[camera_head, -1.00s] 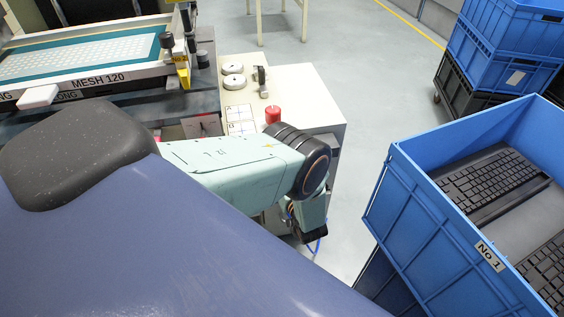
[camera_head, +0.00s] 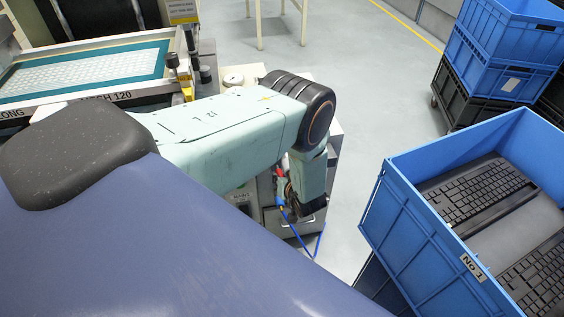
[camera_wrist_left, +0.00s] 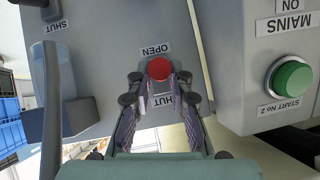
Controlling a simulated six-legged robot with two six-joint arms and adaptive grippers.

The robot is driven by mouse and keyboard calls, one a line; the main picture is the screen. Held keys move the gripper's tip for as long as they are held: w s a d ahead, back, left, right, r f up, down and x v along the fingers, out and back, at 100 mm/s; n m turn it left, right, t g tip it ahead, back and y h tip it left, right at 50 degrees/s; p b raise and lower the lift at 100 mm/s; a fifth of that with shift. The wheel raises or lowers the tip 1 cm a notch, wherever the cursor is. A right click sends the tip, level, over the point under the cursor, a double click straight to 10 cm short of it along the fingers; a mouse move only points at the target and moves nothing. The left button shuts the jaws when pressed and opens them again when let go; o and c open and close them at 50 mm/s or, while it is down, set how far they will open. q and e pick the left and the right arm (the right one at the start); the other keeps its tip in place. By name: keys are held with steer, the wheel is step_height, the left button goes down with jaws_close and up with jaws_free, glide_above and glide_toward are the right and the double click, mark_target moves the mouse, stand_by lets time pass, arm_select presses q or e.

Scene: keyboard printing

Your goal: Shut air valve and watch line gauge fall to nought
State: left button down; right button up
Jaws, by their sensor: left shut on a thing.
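My left gripper (camera_wrist_left: 160,98) is shut on a red round knob (camera_wrist_left: 160,68) on the grey panel. Its two fingers lie on either side of the knob. My right gripper is not in view.
A green START No 2 button (camera_wrist_left: 291,77) sits beside the panel. A blue hose (camera_head: 297,232) hangs below my gripper. A blue crate of keyboards (camera_head: 412,222) stands at right, with stacked crates (camera_head: 508,50) behind. The floor between is clear.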

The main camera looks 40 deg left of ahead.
arm_select(q)
steer(key=shift+s, duration=0.1)
steer(key=c, duration=1.2)
jaws_free()
steer(key=shift+d+r, duration=0.15)
steer(key=shift+d, duration=0.05)
steer(key=s+d, duration=0.7)
steer(key=d, duration=0.3)
steer(key=shift+d+r, duration=0.2)
steer(key=shift+d, duration=0.1)
